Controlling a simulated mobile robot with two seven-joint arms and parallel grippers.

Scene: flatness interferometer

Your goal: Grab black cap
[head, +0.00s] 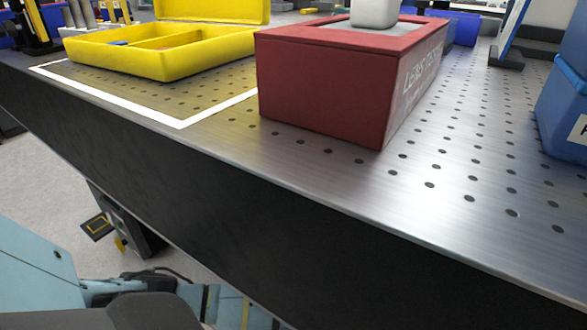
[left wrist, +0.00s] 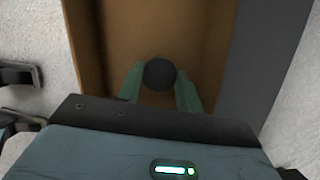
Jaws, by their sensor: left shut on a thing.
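In the left wrist view my left gripper (left wrist: 160,88) has its two green fingers closed on the sides of a round black cap (left wrist: 160,73). The cap is in front of a brown, box-like interior (left wrist: 205,35); whether it touches the bottom cannot be told. In the head view neither gripper shows; only parts of my own arm are at the lower left. My right gripper is in no view.
In the head view a perforated metal table (head: 480,215) carries a red box (head: 320,92) marked "LENS TESTER". An open yellow case (head: 160,62) lies inside a white outline (head: 150,116). A blue box (head: 565,105) stands at the right. The front right tabletop is clear.

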